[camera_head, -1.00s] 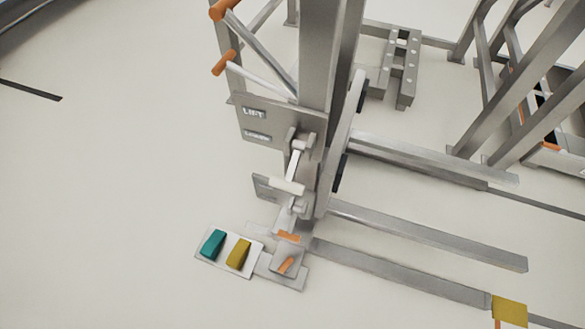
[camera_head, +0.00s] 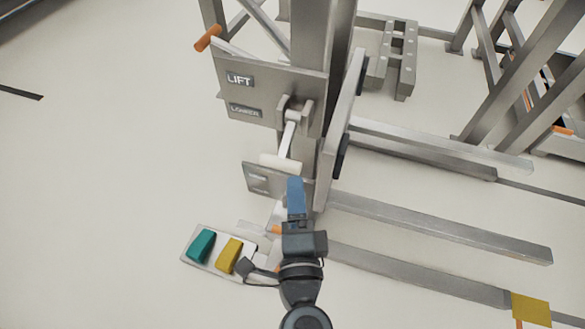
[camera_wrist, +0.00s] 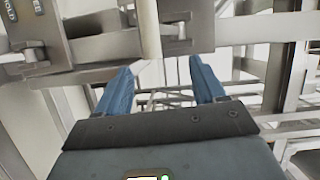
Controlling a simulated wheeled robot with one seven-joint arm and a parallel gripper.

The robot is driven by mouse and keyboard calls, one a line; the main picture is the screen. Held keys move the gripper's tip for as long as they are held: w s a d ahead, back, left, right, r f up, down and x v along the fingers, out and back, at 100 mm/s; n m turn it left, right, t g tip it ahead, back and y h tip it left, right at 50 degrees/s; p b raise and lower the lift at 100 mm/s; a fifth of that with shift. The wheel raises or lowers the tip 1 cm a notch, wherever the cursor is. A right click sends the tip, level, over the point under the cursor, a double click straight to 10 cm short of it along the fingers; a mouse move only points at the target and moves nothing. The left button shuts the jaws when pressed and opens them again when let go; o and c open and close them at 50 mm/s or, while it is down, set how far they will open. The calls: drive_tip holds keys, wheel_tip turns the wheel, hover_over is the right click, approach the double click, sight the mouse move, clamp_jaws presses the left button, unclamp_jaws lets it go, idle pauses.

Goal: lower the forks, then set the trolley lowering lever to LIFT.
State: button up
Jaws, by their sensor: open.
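The trolley's upper plate (camera_head: 270,92) carries the labels LIFT and LOWER. Its lever with a white crosswise handle (camera_head: 280,161) points down from the pivot. A smaller labelled plate (camera_head: 258,178) is just below. The forks (camera_head: 440,226) reach right, low over the floor; their exact height is unclear. My gripper (camera_head: 295,183) is just below the white handle and in front of the mast's lower part. In the wrist view its blue fingers (camera_wrist: 165,65) are apart and empty. A pale upright bar (camera_wrist: 150,28) appears above the gap; I cannot tell which lever it belongs to.
A teal pedal (camera_head: 201,246) and a yellow pedal (camera_head: 229,256) sit on a base plate left of my arm. An orange-tipped handle (camera_head: 208,38) sticks out at top left. Metal frames stand at upper right.

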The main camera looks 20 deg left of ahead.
sight(283, 167)
drive_tip(key=a, duration=0.1)
drive_tip(key=w+a, duration=0.1)
drive_tip(key=a, duration=0.1)
drive_tip(key=shift+w+f+y, duration=0.25)
drive_tip(key=shift+w+y, duration=0.05)
drive_tip(key=shift+w, duration=0.05)
drive_tip(key=shift+b+x, duration=0.8)
drive_tip(key=shift+x, duration=2.7)
drive_tip(key=shift+d+f, duration=0.1)
drive_tip(key=shift+f, duration=0.05)
drive_tip(key=shift+c, duration=0.3)
clamp_jaws()
